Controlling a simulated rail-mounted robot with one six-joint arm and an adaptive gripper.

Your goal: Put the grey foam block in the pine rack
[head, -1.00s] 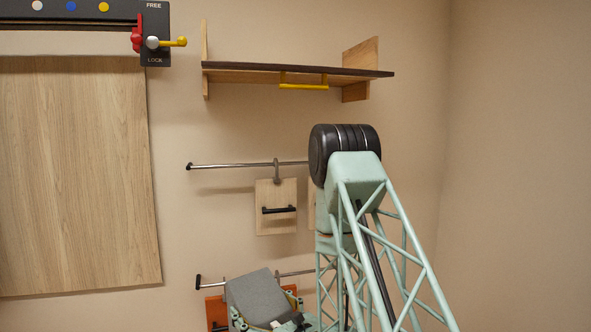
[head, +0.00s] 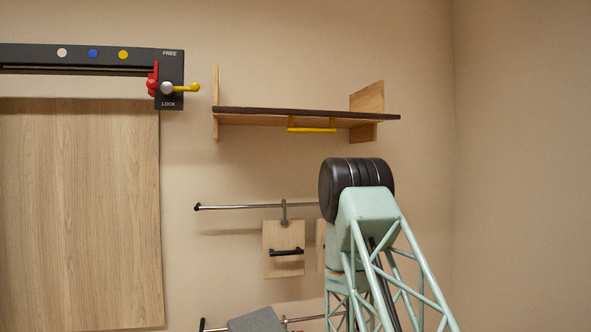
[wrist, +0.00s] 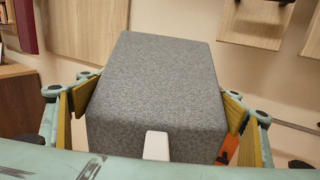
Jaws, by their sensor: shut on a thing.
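The grey foam block (wrist: 155,85) is held between the yellow-padded fingers of my gripper (wrist: 160,105) in the wrist view. One pad presses on each side of it. Only the top of the block (head: 257,321) shows at the bottom edge of the head view; the gripper itself is out of that view. What appears to be the pine rack (head: 365,133) is a wall shelf with upright pine end boards, a dark front edge and a yellow handle (head: 311,130) below. It is high on the wall, well above the block. Its upper surface is hidden from this low angle.
A wooden board with a black handle (head: 283,250) hangs from an upper metal rail (head: 240,207), between block and shelf. A lower rail (head: 305,318) runs near the block. A large wood panel (head: 80,210) and a black slide-lock bar (head: 110,60) are at left. The right wall is bare.

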